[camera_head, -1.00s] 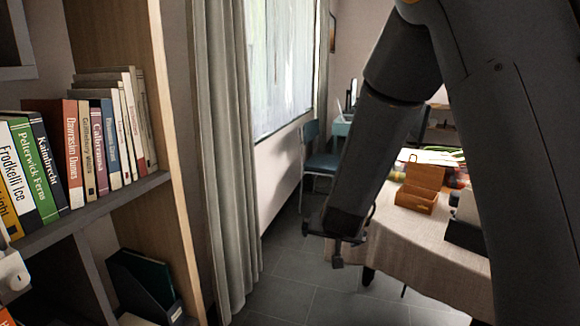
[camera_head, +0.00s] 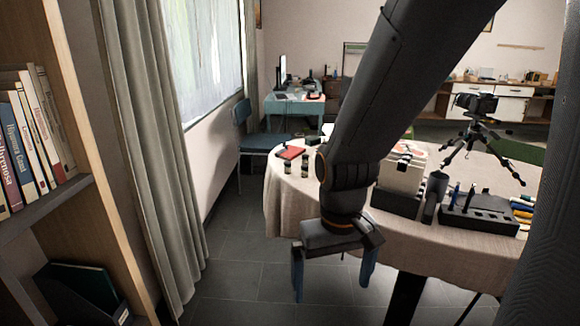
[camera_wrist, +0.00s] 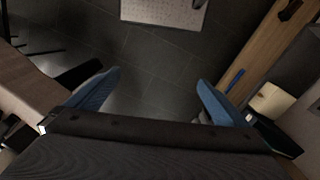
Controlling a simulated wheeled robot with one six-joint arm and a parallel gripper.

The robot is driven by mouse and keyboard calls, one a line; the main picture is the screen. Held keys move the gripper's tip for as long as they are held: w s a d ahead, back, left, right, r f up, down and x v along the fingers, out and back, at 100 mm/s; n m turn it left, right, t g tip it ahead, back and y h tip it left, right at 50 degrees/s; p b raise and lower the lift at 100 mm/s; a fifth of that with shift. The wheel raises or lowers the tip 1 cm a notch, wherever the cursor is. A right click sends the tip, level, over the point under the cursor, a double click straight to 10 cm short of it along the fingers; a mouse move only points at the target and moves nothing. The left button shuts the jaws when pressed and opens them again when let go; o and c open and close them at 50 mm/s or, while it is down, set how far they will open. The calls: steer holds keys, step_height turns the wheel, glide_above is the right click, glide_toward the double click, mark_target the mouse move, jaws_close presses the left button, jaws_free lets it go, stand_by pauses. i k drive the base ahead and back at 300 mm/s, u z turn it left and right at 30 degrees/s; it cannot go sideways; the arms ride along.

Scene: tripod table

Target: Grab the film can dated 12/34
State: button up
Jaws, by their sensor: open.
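Two small dark cylinders with pale bands, which look like film cans, stand on the cloth-covered round table (camera_head: 285,205) near its left edge in the head view: one can (camera_head: 288,168) and another can (camera_head: 304,166) just right of it. No date is readable on either. My gripper (camera_head: 333,278) hangs in front of the table's near edge, below and right of the cans, pointing down. Its blue fingers are wide apart with nothing between them. In the wrist view my gripper (camera_wrist: 158,82) is open above the grey floor, and no can shows there.
Right of my arm stand a dark pen holder (camera_head: 480,219) and a camera on a tripod (camera_head: 477,105). A bookshelf (camera_head: 60,205) and curtain (camera_head: 150,150) line the left. Tiled floor between them and the table is clear.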

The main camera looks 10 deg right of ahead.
mark_target(304, 168)
steer(key=u, duration=0.15)
steer(key=i, duration=1.25)
steer(key=z, duration=0.45)
steer(key=i, duration=0.8)
steer(key=z, duration=0.3)
